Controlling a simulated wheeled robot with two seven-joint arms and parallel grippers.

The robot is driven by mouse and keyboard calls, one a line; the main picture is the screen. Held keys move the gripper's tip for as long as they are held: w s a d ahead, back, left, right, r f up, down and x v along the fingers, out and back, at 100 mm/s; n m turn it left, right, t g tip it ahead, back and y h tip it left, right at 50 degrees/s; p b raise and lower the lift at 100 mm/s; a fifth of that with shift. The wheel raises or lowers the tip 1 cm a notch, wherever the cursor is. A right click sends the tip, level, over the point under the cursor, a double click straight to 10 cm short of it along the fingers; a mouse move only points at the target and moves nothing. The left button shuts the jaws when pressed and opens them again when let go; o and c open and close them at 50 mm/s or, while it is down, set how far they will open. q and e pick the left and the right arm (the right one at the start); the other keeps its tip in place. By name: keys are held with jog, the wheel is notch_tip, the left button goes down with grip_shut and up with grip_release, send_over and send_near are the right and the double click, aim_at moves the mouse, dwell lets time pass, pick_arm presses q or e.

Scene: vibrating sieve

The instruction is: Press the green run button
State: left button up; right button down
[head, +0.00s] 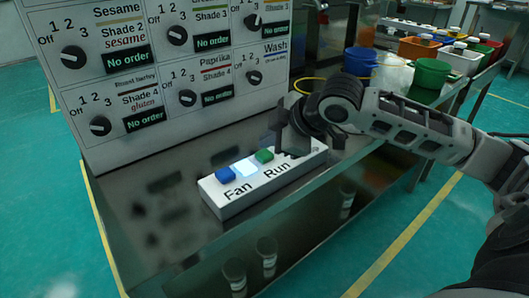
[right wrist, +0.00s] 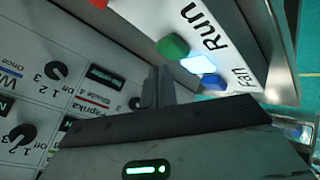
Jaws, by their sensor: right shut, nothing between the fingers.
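The green run button (head: 264,156) sits on a white button box (head: 232,207) that rests on the metal table, beside the word Run. A lit white patch (head: 245,168) and a blue button (head: 225,174) by the word Fan are to its left. My right gripper (head: 285,138) is shut and empty, just right of and above the green button in the head view. In the right wrist view the shut fingers (right wrist: 158,88) show below the green button (right wrist: 172,46), with a gap in the picture; I cannot tell whether they touch it. My left gripper is out of view.
A control panel (head: 160,70) with several knobs and No order displays stands behind the button box. Blue (head: 360,61) and green (head: 431,73) buckets stand at the right on the table. Clear metal surface (head: 130,215) lies left of the box. Jars show below the tabletop.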

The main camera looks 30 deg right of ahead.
jog(key=shift+f, duration=0.15)
jog(key=shift+f, duration=0.3)
jog(key=shift+f, duration=0.5)
dwell(0.8)
jog(key=shift+r, duration=0.1)
jog(key=shift+r+p, duration=0.85)
jog(key=shift+p, duration=0.6)
